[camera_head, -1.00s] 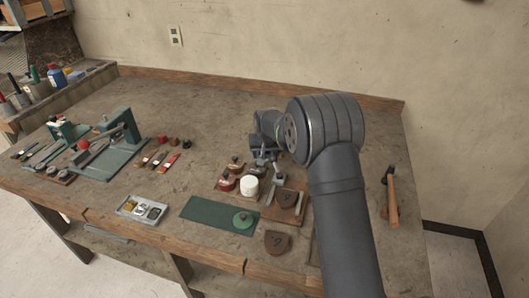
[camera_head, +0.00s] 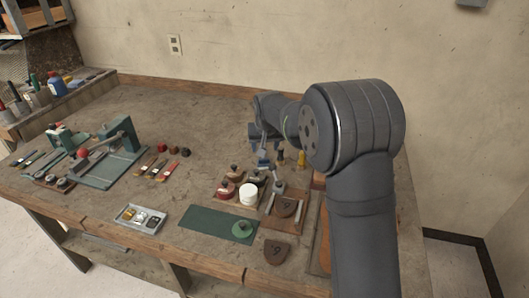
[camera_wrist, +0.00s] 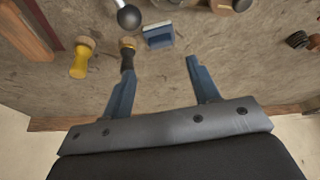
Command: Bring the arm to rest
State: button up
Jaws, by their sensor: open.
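My gripper (camera_wrist: 158,80) is open in the wrist view, with two blue fingers spread apart above the worn workbench top (camera_wrist: 165,85). Nothing is between the fingers. A dark tool with a tan end (camera_wrist: 127,45) lies in line with the left fingertip; I cannot tell whether they touch. In the head view my gripper (camera_head: 264,160) hangs above the bench behind the white round pot (camera_head: 248,194). My large grey arm covers part of the bench's right side.
Near my gripper are a yellow-handled tool (camera_wrist: 80,60), a blue block (camera_wrist: 158,36) and a round dark knob (camera_wrist: 129,17). In the head view, brown numbered sole pieces (camera_head: 277,252) and a green mat (camera_head: 206,223) lie in front. The back middle of the bench is clear.

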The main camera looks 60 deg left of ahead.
aim_at(264, 159)
jog(key=shift+s+d+r, duration=0.1)
jog(key=shift+d+r, duration=0.1)
jog(key=shift+r, duration=0.35)
jog(key=x, duration=1.1)
jog(key=shift+a+f, duration=0.1)
jog(key=shift+f, duration=0.25)
jog(key=shift+a, duration=0.15)
jog(key=shift+r, duration=1.65)
